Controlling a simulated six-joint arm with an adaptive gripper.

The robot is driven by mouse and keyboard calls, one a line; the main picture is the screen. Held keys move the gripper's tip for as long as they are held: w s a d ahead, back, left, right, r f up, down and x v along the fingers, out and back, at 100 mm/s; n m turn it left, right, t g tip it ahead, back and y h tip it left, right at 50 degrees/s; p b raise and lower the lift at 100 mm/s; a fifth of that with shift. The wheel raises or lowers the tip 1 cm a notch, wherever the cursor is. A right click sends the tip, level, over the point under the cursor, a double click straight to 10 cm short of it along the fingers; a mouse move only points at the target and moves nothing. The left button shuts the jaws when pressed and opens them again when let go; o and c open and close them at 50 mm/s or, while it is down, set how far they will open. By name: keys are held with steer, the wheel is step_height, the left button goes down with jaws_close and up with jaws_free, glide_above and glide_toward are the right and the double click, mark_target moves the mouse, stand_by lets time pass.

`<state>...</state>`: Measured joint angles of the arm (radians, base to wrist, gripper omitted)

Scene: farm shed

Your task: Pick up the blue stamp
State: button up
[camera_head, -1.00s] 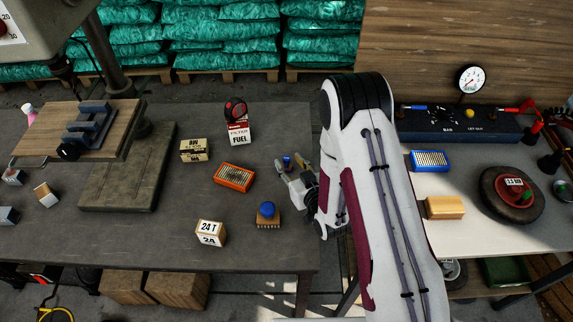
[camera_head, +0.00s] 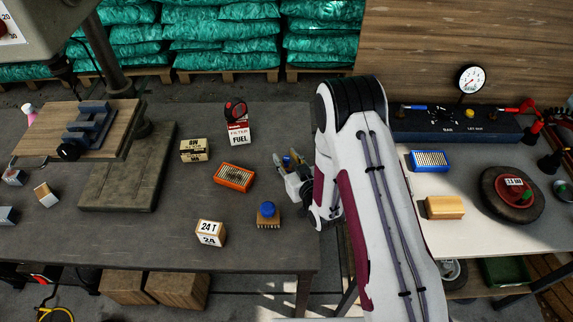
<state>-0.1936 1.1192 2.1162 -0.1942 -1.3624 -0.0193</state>
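A small blue object (camera_head: 287,161), which looks like the blue stamp, is near the right end of the dark table. It shows between the fingertips of my gripper (camera_head: 286,158). The fingers look spread apart on either side of it; contact cannot be made out. Its lower part is partly hidden by the gripper. A second blue-topped thing, a round blue knob on a bristly wooden block (camera_head: 268,215), stands nearer the front, apart from the gripper.
An orange box (camera_head: 234,177), a tan carton (camera_head: 194,151), a fuel filter box (camera_head: 238,132) and a "24 T" block (camera_head: 210,233) stand left of my gripper. A press stand (camera_head: 125,185) is farther left. The right bench (camera_head: 480,235) holds a blue box (camera_head: 430,161), a wooden block (camera_head: 444,207) and a wheel (camera_head: 511,194).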

mark_target(286, 158)
jaws_close()
steer(key=shift+r, duration=0.25)
steer(key=shift+r, duration=4.75)
